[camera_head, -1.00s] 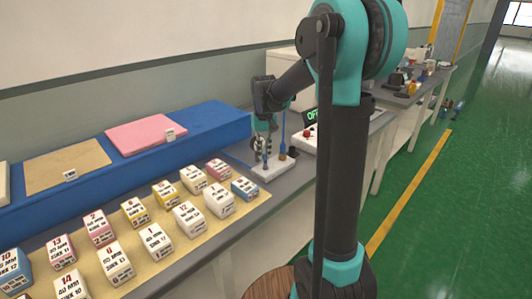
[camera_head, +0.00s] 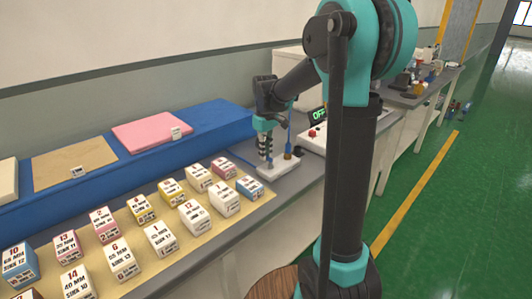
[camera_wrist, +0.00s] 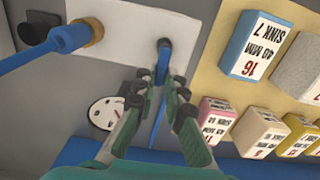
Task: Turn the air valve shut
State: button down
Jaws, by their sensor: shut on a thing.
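The air valve's white base plate (camera_head: 279,169) sits on the grey bench; it fills the top middle of the wrist view (camera_wrist: 125,38). A slim blue handle (camera_wrist: 162,66) with a dark end stands over it. My gripper (camera_head: 264,150) points down at the plate. In the wrist view its fingertips (camera_wrist: 161,88) are closed around the blue handle. A brass fitting (camera_wrist: 93,31) with a thick blue hose (camera_wrist: 62,40) is on the plate, left of the handle. The fingers hide part of the handle, and its exact angle is hard to tell.
A round white dial (camera_wrist: 104,112) lies left of my fingers. Several labelled blocks (camera_head: 195,215) stand on a tan mat close by. A blue foam block (camera_head: 215,125) runs along the wall. A white box with a red button (camera_head: 312,133) and a green OFF display (camera_head: 318,115) stand behind.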

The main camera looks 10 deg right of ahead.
dwell(0.4)
jog(key=c, duration=1.6)
grip_release()
notch_tip(320, 180, up, 12)
